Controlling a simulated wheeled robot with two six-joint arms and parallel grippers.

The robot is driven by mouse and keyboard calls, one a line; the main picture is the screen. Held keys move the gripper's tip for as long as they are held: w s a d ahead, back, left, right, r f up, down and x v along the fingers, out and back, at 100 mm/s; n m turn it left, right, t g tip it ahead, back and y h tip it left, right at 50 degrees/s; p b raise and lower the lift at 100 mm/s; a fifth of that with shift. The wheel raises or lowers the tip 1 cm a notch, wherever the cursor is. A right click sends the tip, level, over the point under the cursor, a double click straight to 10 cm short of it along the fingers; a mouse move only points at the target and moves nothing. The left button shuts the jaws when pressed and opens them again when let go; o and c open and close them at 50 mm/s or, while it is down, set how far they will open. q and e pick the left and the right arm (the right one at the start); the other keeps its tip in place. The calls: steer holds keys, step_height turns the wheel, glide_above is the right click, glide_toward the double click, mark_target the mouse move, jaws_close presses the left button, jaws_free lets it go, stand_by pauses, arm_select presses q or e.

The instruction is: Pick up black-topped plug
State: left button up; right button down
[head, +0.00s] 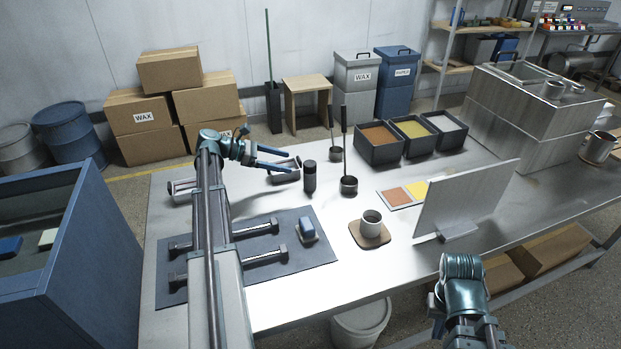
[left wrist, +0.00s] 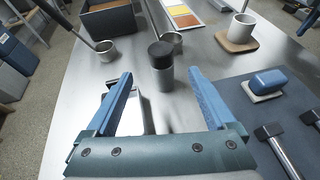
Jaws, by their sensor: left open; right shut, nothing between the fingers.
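The black-topped plug (head: 309,177) is a small upright cylinder with a grey body, standing on the metal table. It also shows in the left wrist view (left wrist: 162,68), ahead of the fingertips and roughly centred between them. My left gripper (head: 293,161) is open and empty, its blue fingers pointing at the plug from the left, apart from it. In the left wrist view the open fingers (left wrist: 160,76) frame the plug's lower part. My right gripper (head: 438,308) is low at the front right, shut and far from the plug; its fingertips are hard to make out.
A long-handled ladle cup (head: 348,185) stands right of the plug, another behind it. A low metal block (head: 285,176) lies below the left fingers. A mug (head: 371,222) on a coaster, a blue-handled block (head: 307,229) on a dark mat and coloured trays (head: 380,146) are nearby.

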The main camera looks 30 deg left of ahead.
mark_target(310, 176)
arm_select(q)
steer(key=b+x, duration=0.2)
steer(key=x, duration=0.4)
steer(key=shift+f, duration=0.2)
steer(key=shift+w+d+f, duration=0.1)
steer(key=shift+w+d, duration=0.25)
steer(key=shift+d, duration=0.05)
steer(key=shift+b+x, duration=1.05)
steer(key=shift+x, duration=1.55)
steer(key=shift+s, duration=0.15)
jaws_close()
